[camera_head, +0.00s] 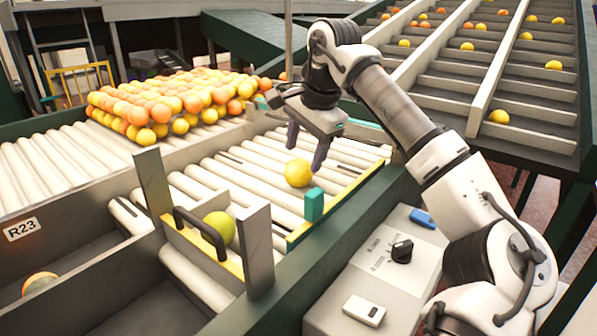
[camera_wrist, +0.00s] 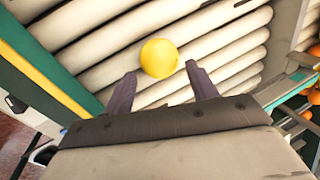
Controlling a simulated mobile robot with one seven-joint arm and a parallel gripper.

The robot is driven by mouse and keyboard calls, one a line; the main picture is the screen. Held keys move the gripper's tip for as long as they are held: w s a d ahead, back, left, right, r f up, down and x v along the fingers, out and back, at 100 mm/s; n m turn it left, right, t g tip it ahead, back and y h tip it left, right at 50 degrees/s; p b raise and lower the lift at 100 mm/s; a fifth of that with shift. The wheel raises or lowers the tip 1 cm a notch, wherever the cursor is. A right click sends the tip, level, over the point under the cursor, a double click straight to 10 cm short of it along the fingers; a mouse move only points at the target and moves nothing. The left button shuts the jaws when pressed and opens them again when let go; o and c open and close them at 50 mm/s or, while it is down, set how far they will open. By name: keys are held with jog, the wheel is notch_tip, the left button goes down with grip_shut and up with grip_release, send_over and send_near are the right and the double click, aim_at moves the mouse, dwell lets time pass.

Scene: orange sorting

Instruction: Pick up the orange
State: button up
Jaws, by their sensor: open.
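A yellow-orange fruit (camera_head: 298,173) sits on the white roller conveyor (camera_head: 222,172) in the head view. In the wrist view the fruit (camera_wrist: 159,58) looks plain yellow and lies just beyond the fingertips, roughly centred between them. My gripper (camera_head: 306,152) is over the rollers close to the fruit, with its fingers pointing down. The gripper (camera_wrist: 161,76) is open and empty in the wrist view, with one dark finger on each side. I cannot tell whether a finger touches the fruit.
A teal block (camera_head: 314,205) stands near the fruit by the conveyor's yellow edge. A greenish fruit (camera_head: 219,228) sits behind a gate with a black handle (camera_head: 200,233). A large pile of oranges (camera_head: 165,105) lies at the back left. A control box (camera_head: 375,270) stands at the right.

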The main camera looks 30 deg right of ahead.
aim_at(301, 162)
jog(key=shift+p+x, duration=0.45)
jog(key=shift+x, duration=1.95)
jog(key=c, duration=0.7)
